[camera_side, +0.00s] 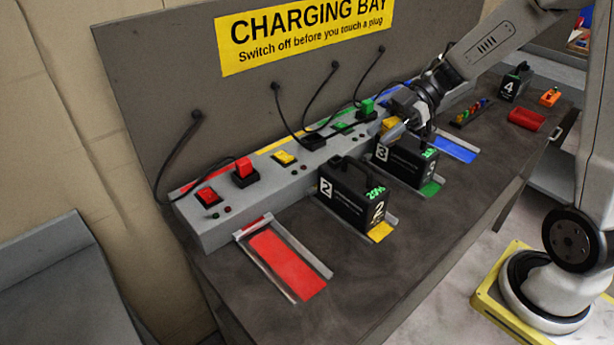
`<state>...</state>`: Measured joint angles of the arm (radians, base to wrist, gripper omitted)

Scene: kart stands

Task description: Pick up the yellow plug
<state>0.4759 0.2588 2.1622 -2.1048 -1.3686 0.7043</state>
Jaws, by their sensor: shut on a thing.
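The yellow plug (389,123) is at my gripper (396,129), just above and behind the black battery marked 3 (402,160). My gripper is shut on the plug, and its fingers hide part of it. A dark cable runs from the backboard toward the plug. The yellow switch (284,157) is on the grey charging strip (214,232), to the left of a black socket (313,142) with no plug seen in it.
Battery 2 (346,195) stands in the yellow bay. The red bay (287,264) and blue bay (455,150) are empty. A red plug (244,171) and green plug (367,106) sit on the strip. Battery 4 (513,84) and a red tray (526,119) are at the right.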

